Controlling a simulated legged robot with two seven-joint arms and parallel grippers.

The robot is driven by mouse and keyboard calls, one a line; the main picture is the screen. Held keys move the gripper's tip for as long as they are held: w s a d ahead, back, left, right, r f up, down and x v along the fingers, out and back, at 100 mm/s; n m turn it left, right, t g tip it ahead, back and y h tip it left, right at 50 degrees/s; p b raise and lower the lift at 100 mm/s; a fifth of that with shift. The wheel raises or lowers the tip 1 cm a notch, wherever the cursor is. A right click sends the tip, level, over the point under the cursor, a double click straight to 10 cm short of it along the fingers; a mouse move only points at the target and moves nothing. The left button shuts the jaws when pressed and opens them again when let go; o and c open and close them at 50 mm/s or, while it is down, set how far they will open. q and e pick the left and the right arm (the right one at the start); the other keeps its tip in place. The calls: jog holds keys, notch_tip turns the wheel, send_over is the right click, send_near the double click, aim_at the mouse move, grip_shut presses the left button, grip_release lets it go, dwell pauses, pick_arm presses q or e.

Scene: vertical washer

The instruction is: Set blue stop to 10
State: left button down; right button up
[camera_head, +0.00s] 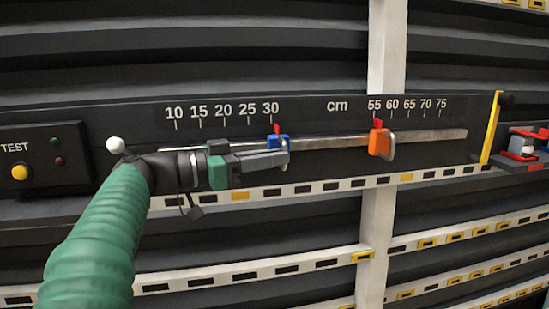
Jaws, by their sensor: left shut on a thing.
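The blue stop (278,143) sits on the metal rail (336,142) below the printed scale. Its red pointer (277,128) stands just right of the 30 mark. The 10 mark (175,114) is at the scale's left end. My left gripper (284,157) reaches in from the left along the rail. Its fingers are shut on the lower part of the blue stop, and they partly hide it. My right gripper is not in view.
An orange stop (379,142) sits on the rail near 55. A white knob (115,145) is at the rail's left, beside my left wrist. A TEST panel with a yellow button (19,172) is at far left. A yellow upright bar (491,127) stands at the right end.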

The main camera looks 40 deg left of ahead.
pick_arm(q)
jog(key=shift+a+r, duration=0.2)
jog(key=shift+a, duration=0.05)
dwell(0.7)
